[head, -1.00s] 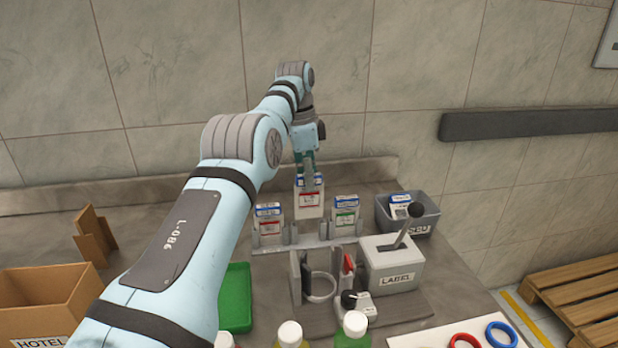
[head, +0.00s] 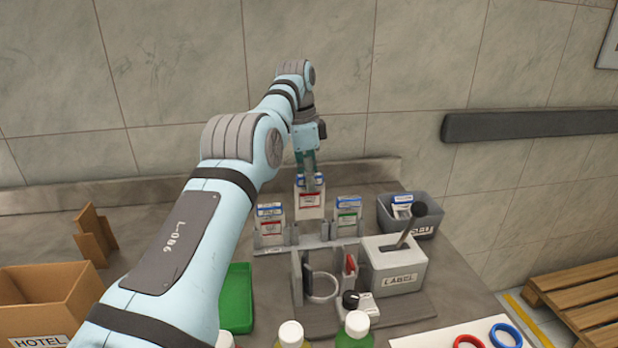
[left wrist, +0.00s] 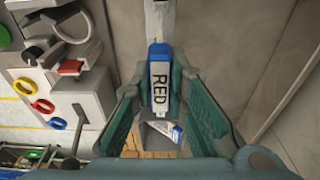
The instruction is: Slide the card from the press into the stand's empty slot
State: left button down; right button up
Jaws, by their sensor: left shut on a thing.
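My left gripper (head: 310,182) points down and is shut on the top of a white card (head: 311,204) with a blue top and a red stripe. In the left wrist view the card (left wrist: 158,78) reads RED between the fingers. The card is upright, behind or above the middle of the grey stand (head: 313,244); its lower edge shows higher than the neighbours' edges, and I cannot tell whether it touches the stand. A red-striped card (head: 270,227) stands at left and a green-striped card (head: 348,219) at right. The grey LABEL press (head: 397,263) has a black-knobbed lever. My right gripper is out of view.
A grey bin (head: 421,224) holding a blue-white card stands behind the press. A green tray (head: 235,297), cardboard box (head: 42,298) and brown holder (head: 95,237) lie left. Capped bottles (head: 355,330) and rings (head: 503,335) are in front. The back wall is close behind.

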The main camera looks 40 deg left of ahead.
pick_arm(q)
jog(key=shift+f, duration=0.1)
dwell(0.6)
jog(key=shift+f+b, duration=0.9)
jog(key=shift+f+b, duration=1.6)
jog(key=shift+f, duration=0.05)
jog(key=shift+f+b, duration=0.65)
